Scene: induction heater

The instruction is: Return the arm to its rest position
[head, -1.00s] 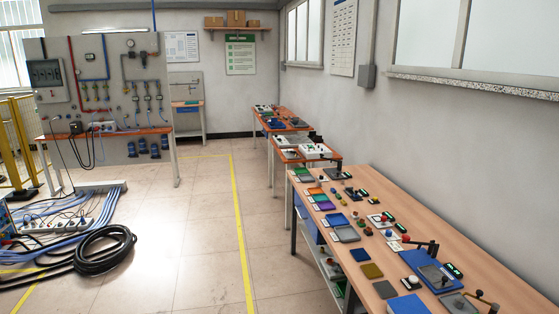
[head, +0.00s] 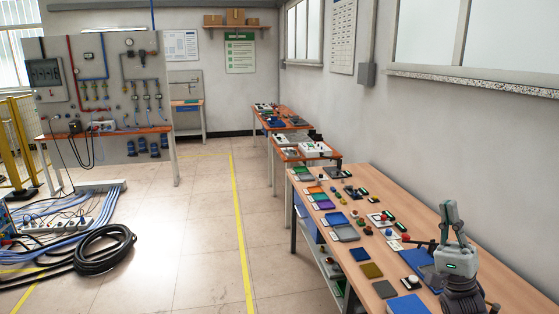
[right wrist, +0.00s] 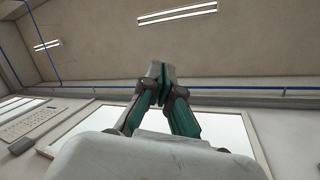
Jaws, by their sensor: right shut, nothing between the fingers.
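My right gripper (head: 450,207) shows at the lower right of the head view, above the near end of the wooden workbench (head: 511,272). It points upward, with its fingertips together and nothing between them. In the right wrist view the closed fingers (right wrist: 161,74) stand against the ceiling, with a window and wall behind. My left gripper is in neither view. The gripper and wrist hide part of a blue plate (head: 413,262) and other parts on the bench.
The bench carries several colored plates, knobs and small devices. Two more benches (head: 300,150) stand farther back along the right wall. A coiled black cable (head: 104,250) and blue cables lie on the floor at left. The floor along the yellow line (head: 240,230) is clear.

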